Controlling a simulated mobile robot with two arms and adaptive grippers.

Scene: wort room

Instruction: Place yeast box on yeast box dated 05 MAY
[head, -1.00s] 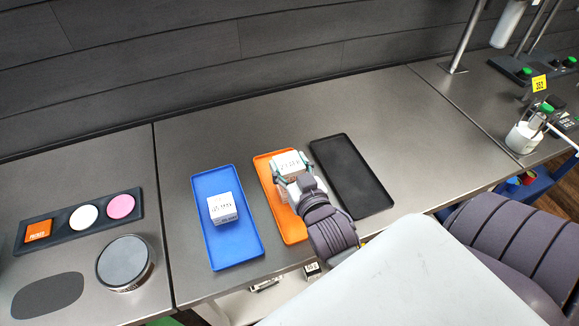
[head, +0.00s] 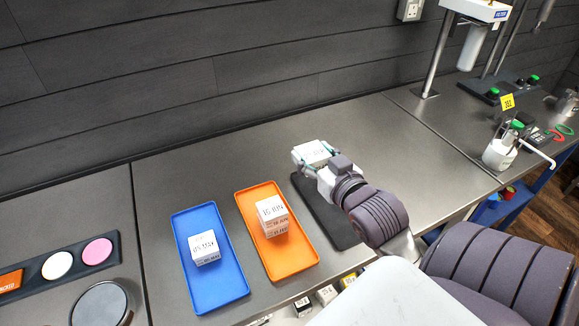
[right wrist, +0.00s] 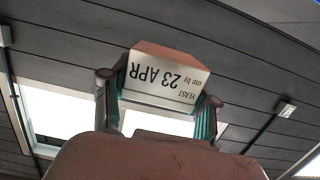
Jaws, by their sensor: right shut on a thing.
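My right gripper (head: 318,162) is shut on a white yeast box (head: 312,152) and holds it raised near the far end of the black tray. In the right wrist view the held yeast box (right wrist: 165,76) reads "23 APR", upside down, between both fingers. The yeast box marked 05 MAY (head: 204,248) sits in the blue tray (head: 220,294), with nothing on top. A white box whose label looks like "16 JUN" (head: 272,215) stands in the orange tray (head: 292,266); it looks tall, perhaps two stacked boxes. My left gripper is not seen.
The black tray (head: 340,236) lies right of the orange tray, partly hidden by my right arm. A dark holder with coloured discs (head: 57,265) and a round dish (head: 102,304) are at the left. The bench behind the trays is clear.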

